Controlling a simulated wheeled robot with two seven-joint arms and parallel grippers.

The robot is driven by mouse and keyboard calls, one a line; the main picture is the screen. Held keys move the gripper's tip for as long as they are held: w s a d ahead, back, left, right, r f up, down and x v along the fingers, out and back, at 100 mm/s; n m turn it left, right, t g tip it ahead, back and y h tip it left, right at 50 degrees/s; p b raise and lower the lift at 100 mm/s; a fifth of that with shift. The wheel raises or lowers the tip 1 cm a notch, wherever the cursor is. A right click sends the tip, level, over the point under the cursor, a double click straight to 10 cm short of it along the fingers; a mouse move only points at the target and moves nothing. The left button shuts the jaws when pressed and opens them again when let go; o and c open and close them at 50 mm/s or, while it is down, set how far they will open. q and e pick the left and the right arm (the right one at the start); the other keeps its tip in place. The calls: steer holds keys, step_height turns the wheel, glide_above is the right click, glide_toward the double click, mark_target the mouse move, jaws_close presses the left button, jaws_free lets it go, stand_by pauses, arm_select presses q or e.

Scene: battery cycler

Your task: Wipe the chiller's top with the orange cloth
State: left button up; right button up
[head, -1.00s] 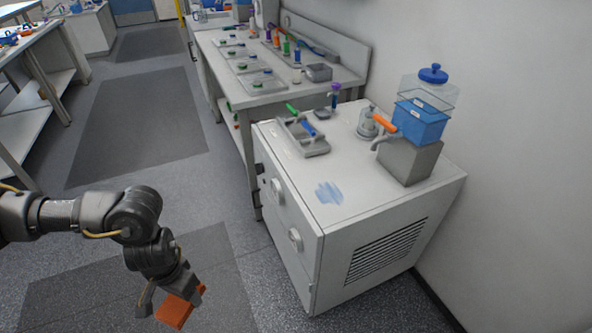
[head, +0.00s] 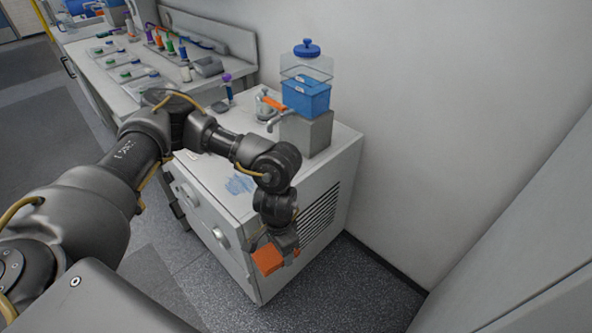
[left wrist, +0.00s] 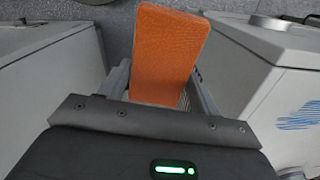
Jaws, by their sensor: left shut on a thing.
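The chiller (head: 218,207) is a white cabinet with knobs on its front and a vented side. A blue smear (head: 238,184) lies on its top; the smear also shows at the right of the left wrist view (left wrist: 300,117). My left gripper (head: 283,250) is shut on the orange cloth (head: 267,259), a folded block shape, in front of the chiller's near corner in the head view. In the left wrist view the cloth (left wrist: 168,50) stands out between the two fingers, apart from the chiller's top. My right gripper is not in view.
On the chiller's top, a blue-lidded water tank (head: 306,90) stands on a grey block (head: 308,132) beside an orange-handled tap (head: 275,103). My left arm hides part of the top. A bench (head: 120,90) with trays and bottles adjoins behind. A wall bounds the right.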

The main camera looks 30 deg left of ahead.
arm_select(q)
steer(key=shift+w+d, duration=0.25)
steer(key=shift+d, duration=0.05)
steer(key=shift+w+r+m, duration=0.15)
steer(key=shift+m, duration=0.25)
steer(key=w+a+r+m+p, duration=0.4)
steer(key=a+m, duration=0.3)
steer(key=m, duration=0.5)
steer(key=w+a+r+m+p, duration=0.5)
steer(key=w+a+m, duration=0.2)
steer(key=m, duration=0.6)
steer(key=shift+w+a+r, duration=0.15)
steer(key=shift+a+r, duration=0.1)
steer(key=shift+a, duration=0.45)
steer(key=shift+f, duration=0.1)
